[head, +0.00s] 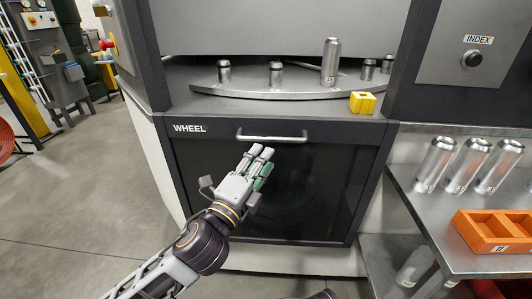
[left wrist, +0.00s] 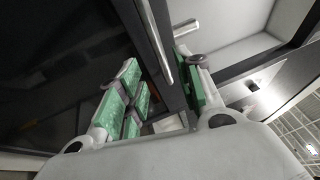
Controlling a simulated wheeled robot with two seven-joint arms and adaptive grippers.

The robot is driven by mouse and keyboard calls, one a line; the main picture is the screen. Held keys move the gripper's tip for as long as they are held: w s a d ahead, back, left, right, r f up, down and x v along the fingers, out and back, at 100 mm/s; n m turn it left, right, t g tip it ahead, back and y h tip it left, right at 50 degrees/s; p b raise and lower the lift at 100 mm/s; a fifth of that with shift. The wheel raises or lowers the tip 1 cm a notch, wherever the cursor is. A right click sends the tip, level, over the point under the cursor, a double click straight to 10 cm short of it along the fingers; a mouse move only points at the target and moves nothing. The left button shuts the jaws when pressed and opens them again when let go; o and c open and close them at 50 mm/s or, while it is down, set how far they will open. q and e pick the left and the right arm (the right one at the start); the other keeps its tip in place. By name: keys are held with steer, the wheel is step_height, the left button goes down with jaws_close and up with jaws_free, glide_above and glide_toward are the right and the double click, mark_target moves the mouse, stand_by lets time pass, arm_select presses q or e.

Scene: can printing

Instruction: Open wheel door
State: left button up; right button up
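The wheel door (head: 300,200) is a dark panel in a grey frame, labelled "WHEEL", and it looks shut. Its metal bar handle (head: 272,138) runs across the top edge. My left gripper (head: 258,158) is in front of the door, just below the handle in the head view. In the left wrist view its green-padded fingers (left wrist: 165,95) are spread apart with nothing gripped. The handle (left wrist: 157,42) shows there as a bar lying between the two fingers' directions, near the tips. I cannot tell whether any finger touches it. My right gripper is not seen.
Above the door, a round metal wheel (head: 300,95) carries several cans, and a yellow block (head: 362,102) sits at its right. A metal table (head: 440,235) at right holds cans and an orange holder (head: 495,231). The floor (head: 80,210) at left is clear.

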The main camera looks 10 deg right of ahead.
arm_select(q)
steer(key=shift+v, duration=1.6)
